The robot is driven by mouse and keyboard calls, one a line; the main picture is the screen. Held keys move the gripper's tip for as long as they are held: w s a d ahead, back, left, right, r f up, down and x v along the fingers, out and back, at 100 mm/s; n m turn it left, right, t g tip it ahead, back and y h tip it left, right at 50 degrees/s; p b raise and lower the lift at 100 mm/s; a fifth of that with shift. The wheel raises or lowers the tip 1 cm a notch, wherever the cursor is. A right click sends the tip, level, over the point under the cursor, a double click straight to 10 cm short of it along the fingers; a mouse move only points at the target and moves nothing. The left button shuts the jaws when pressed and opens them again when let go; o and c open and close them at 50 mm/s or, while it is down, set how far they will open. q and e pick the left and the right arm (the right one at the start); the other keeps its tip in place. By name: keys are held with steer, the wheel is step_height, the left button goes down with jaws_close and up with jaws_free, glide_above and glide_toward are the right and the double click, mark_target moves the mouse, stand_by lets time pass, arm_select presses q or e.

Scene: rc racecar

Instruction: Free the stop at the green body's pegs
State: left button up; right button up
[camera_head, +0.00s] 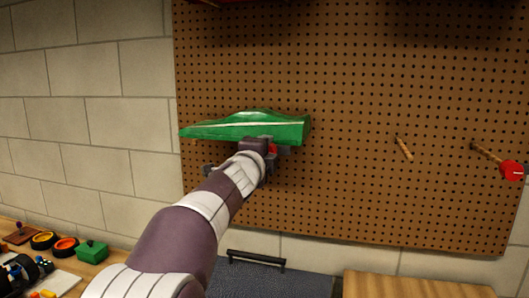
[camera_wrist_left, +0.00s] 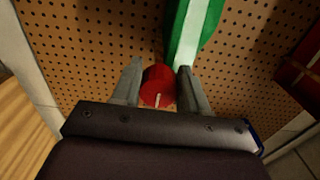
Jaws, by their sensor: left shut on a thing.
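The green body (camera_head: 245,128), with a white stripe, is up against the brown pegboard; part of it shows at the top of the wrist view (camera_wrist_left: 195,30). My left gripper (camera_head: 268,150) is just below and in front of its lower edge. In the wrist view the left gripper's fingers (camera_wrist_left: 157,88) are shut on a round red stop (camera_wrist_left: 157,84) with a white mark, close beside the green body. A little of this red stop shows in the head view (camera_head: 273,149). The pegs behind the body are hidden. My right gripper is not in view.
To the right on the pegboard (camera_head: 350,200) are a bare wooden peg (camera_head: 404,148) and another peg with a red stop (camera_head: 512,170). Below are a dark case (camera_head: 265,280) with a handle, a green block (camera_head: 92,251) and orange-rimmed wheels (camera_head: 65,247). A red thing (camera_wrist_left: 303,60) is at right in the wrist view.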

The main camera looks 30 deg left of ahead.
arm_select(q)
steer(key=shift+f, duration=0.1)
steer(key=o, duration=1)
steer(key=shift+c, duration=0.2)
steer(key=v, duration=1.2)
steer(key=shift+s, duration=0.35)
